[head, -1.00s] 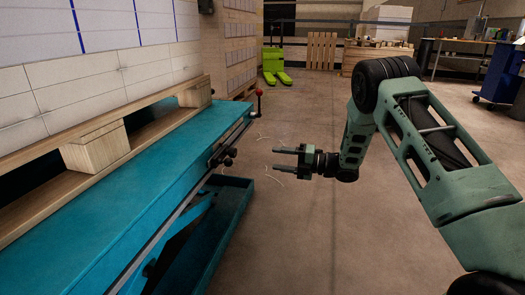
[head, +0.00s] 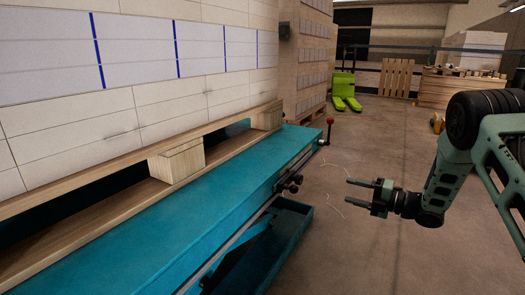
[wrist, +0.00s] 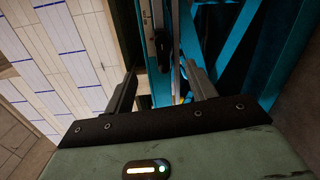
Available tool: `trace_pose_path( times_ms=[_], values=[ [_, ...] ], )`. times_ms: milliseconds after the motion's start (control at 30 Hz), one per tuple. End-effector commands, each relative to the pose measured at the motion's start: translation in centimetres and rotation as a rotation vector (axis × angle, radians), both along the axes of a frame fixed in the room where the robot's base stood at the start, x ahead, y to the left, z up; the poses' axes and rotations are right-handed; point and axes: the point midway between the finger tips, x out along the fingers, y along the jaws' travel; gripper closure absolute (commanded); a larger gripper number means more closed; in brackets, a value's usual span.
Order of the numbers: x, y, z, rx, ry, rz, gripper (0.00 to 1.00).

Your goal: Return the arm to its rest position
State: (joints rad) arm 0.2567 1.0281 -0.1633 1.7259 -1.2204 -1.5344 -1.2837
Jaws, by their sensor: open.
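My gripper (head: 358,195) is open and empty, its fingers pointing left in the head view. It hangs over the floor to the right of the blue lift table (head: 235,195), apart from it. In the wrist view my gripper (wrist: 165,88) shows two spread fingers with nothing between them, and the blue lift table frame (wrist: 222,35) lies beyond. My arm reaches in from the right edge, bent at the elbow.
A wooden pallet (head: 175,163) on the lift table bears stacked white reams (head: 135,130). A green pallet jack (head: 345,93), an upright pallet (head: 397,78) and a wooden crate (head: 447,92) stand at the back. The floor (head: 375,140) between is clear.

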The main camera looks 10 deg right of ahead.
Motion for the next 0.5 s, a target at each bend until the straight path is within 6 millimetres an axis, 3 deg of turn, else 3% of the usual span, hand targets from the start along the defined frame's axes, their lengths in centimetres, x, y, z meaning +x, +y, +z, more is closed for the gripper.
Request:
trace_pose_path(
  times_ms=[33,133,267,367,500],
  values=[
    [0.8,1.5,1.9,0.003,0.033,-0.031,0.44],
    [2.4,4.8,5.0,0.031,0.168,-0.145,0.44],
    [2.5,9.6,8.9,0.1,0.408,-0.319,0.44],
    [0.4,13.2,11.1,0.162,0.611,-0.448,0.44],
    [-5.6,17.8,13.2,0.235,0.912,-0.627,0.44]
  ],
)
